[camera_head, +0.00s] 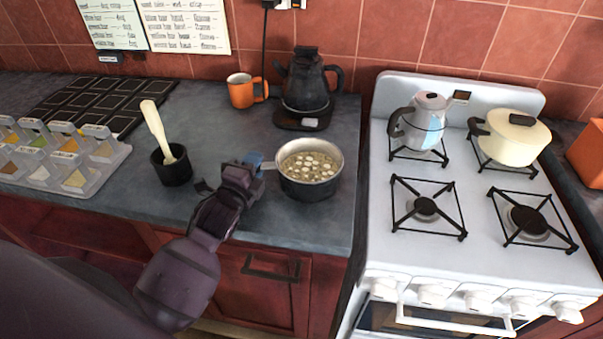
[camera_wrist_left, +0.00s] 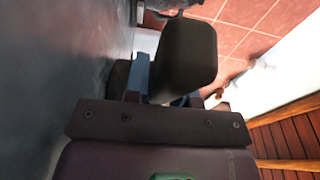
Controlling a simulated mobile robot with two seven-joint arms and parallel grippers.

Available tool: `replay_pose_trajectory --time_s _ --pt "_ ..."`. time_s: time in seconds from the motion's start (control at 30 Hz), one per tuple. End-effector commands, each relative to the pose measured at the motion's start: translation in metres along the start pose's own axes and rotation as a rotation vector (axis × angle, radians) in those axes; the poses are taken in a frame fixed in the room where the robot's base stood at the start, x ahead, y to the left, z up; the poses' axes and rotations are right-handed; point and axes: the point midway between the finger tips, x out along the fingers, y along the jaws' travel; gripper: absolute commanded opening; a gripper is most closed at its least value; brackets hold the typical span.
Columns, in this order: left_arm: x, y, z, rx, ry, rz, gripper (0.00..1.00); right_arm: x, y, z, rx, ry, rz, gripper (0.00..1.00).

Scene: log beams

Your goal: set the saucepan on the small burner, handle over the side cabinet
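The saucepan (camera_head: 311,185), grey metal with pale round pieces in its liquid, is at the counter's right front. Its handle points left, into my left gripper (camera_head: 256,165). The gripper appears shut on the handle, and a dark end sticks out to its left. In the left wrist view, a dark rounded block (camera_wrist_left: 187,58), seemingly the handle, lies against my gripper's blue finger parts (camera_wrist_left: 141,76). Whether the pan touches the counter is hard to tell. The front-left burner (camera_head: 424,208) looks smaller than the front-right burner (camera_head: 529,220); both are bare. My right gripper is out of view.
On the white stove (camera_head: 467,180), a grey kettle (camera_head: 422,122) and a cream pot (camera_head: 512,140) occupy the back burners. A dark kettle (camera_head: 306,82) and an orange mug (camera_head: 241,91) stand behind the saucepan. A black crock (camera_head: 173,168) with a utensil is left of my gripper.

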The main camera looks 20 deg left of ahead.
Motion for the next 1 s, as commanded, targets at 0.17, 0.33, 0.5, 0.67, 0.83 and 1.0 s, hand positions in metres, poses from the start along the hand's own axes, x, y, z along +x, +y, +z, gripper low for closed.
replay_pose_trajectory --time_s 0.17,0.33,0.5,0.67,0.83,1.0 --pt "0.000 0.000 0.000 0.000 0.000 0.000 0.00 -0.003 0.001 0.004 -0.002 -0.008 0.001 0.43" --pt "0.000 0.000 0.000 0.000 0.000 0.001 0.00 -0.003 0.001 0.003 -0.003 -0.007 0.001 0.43" --pt "0.000 -0.001 0.000 -0.002 0.001 -0.004 0.00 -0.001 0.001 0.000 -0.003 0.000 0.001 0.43" --pt "0.000 -0.007 0.000 -0.001 0.002 -0.005 0.00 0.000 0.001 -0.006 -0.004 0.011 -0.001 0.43" --pt "0.000 -0.029 0.000 0.000 0.003 -0.009 0.00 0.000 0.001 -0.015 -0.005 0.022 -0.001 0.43" --pt "0.000 -0.067 0.000 0.001 0.003 -0.012 0.00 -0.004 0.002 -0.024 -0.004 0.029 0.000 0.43"
